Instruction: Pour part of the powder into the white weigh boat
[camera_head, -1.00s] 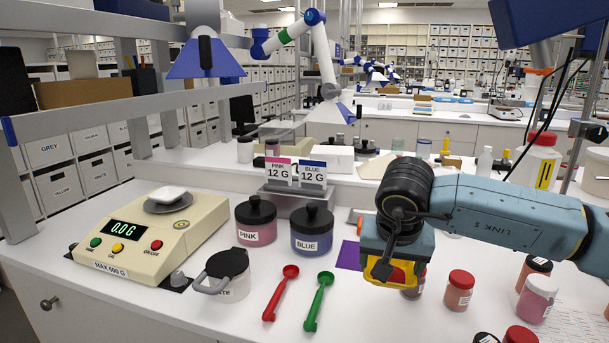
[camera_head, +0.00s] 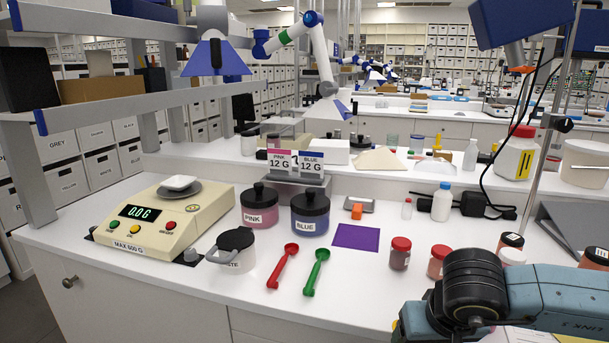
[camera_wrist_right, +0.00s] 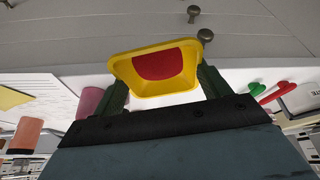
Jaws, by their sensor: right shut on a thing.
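The white weigh boat (camera_head: 180,182) sits on the pan of the cream scale (camera_head: 160,222), whose display reads 0.0 G. My right gripper (camera_wrist_right: 160,82) is shut on a yellow tray (camera_wrist_right: 122,70), holding it between its two fingers in the right wrist view. Red powder (camera_wrist_right: 160,64) lies in the yellow tray. In the head view my right wrist is low at the bottom right, far from the scale, and its fingers are below the frame. Only a sliver of yellow shows there. My left gripper is not in view.
The pink jar (camera_head: 259,208), blue jar (camera_head: 310,214) and white jar (camera_head: 236,250) stand between scale and arm. Red spoon (camera_head: 282,267) and green spoon (camera_head: 316,272) lie in front. Red-lidded jars (camera_head: 400,253) stand near my arm. The purple sheet (camera_head: 356,237) lies flat.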

